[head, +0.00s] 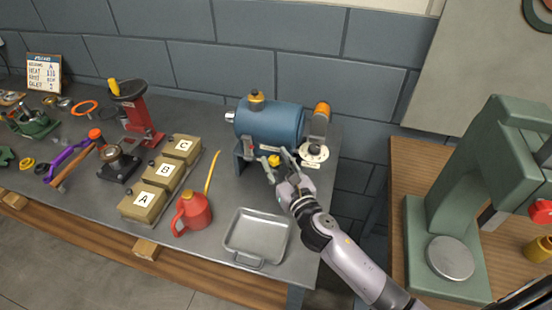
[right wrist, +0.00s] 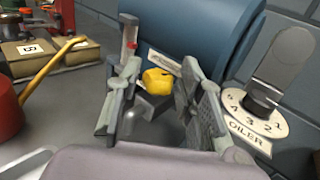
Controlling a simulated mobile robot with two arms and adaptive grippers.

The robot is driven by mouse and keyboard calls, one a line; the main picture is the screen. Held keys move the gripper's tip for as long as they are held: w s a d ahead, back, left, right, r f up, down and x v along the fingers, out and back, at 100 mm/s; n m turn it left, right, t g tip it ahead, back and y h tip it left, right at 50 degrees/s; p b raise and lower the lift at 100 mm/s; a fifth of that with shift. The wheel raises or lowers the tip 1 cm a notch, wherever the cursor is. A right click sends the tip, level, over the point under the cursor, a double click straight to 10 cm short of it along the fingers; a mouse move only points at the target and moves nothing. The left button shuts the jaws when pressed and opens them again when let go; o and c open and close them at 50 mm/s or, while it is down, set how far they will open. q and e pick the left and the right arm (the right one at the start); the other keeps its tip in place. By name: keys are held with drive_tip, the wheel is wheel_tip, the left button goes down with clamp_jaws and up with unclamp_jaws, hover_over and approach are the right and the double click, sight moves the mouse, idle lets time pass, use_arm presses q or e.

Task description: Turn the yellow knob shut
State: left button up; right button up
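The yellow knob (head: 274,160) sits low on the front of the blue cylindrical casing (head: 268,122). In the right wrist view the knob (right wrist: 158,82) shows between the two fingers, closer to the right finger. My right gripper (head: 280,161) is open, with its fingers spread on either side of the knob; it also shows in the right wrist view (right wrist: 160,72). A gap shows between the left finger and the knob. I cannot tell whether the right finger touches it. My left gripper is in neither view.
An oiler dial (right wrist: 256,112) with a grey lever stands right of the casing. A metal tray (head: 257,238) and a red oil can (head: 191,212) lie in front. Boxes marked A, B, C (head: 163,174) stand left. A green press (head: 480,190) stands at far right.

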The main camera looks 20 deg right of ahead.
drive_tip(key=shift+w, duration=0.25)
drive_tip(key=shift+c, duration=0.5)
clamp_jaws()
drive_tip(key=shift+a+h, duration=0.1)
drive_tip(key=shift+h, duration=0.2)
drive_tip(key=m+h, duration=0.1)
drive_tip(key=h, duration=0.1)
drive_tip(key=m+h+b, duration=0.1)
drive_tip(key=m+h, duration=0.1)
drive_tip(key=shift+a+m+h+b, duration=0.2)
drive_tip(key=shift+m+h+b, duration=0.1)
drive_tip(key=shift+a+m+g+h+b, duration=0.1)
drive_tip(key=shift+m+g+h+b, duration=0.35)
drive_tip(key=shift+h, duration=0.6)
drive_tip(key=shift+m+g+h+b, duration=0.15)
drive_tip(key=shift+m+g+h, duration=0.35)
drive_tip(key=shift+m+h, duration=0.45)
drive_tip(key=shift+a+m+g+h+b, duration=0.1)
drive_tip(key=shift+m+g+h+b, duration=0.35)
drive_tip(key=shift+h, duration=0.65)
drive_tip(key=shift+d+m, duration=0.1)
drive_tip(key=shift+m, duration=0.15)
